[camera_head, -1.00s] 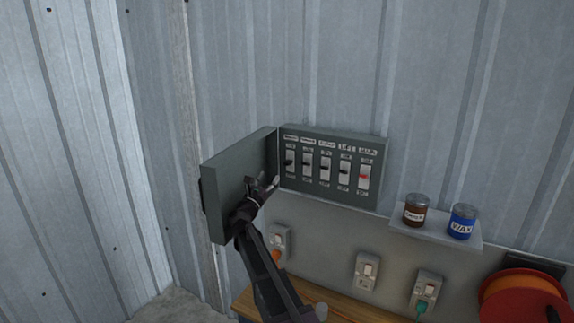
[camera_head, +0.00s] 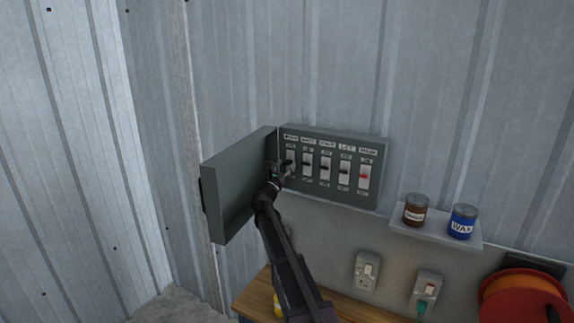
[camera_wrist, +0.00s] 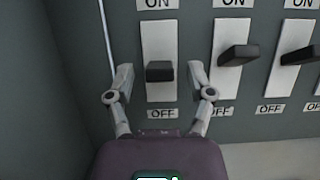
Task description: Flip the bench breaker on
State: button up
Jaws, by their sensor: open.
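The grey breaker box (camera_head: 325,196) hangs on the wall with its door (camera_head: 236,188) swung open to the left. It holds a row of several switches on white plates. The leftmost switch's dark lever (camera_wrist: 160,71) sits lower on its plate, nearer OFF than ON. The small name labels above the switches are too blurred to read surely, so I cannot tell which is the bench breaker. My gripper (camera_head: 283,168) is open in front of the leftmost switch. In the wrist view its two fingers (camera_wrist: 160,76) stand either side of that switch's plate, with the lever between them.
The door stands close to the left of my gripper. The neighbouring lever (camera_wrist: 238,54) is near my right finger. The far-right switch (camera_head: 364,176) has a red mark. Below right are a shelf (camera_head: 436,232) with a brown jar and a blue wax tin, wall sockets, and an orange reel (camera_head: 520,298).

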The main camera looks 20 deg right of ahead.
jog(key=shift+w+d+r, duration=0.25)
jog(key=shift+w+d, duration=0.05)
grip_shut()
jog(key=shift+r+p, duration=0.1)
jog(key=shift+p, duration=0.2)
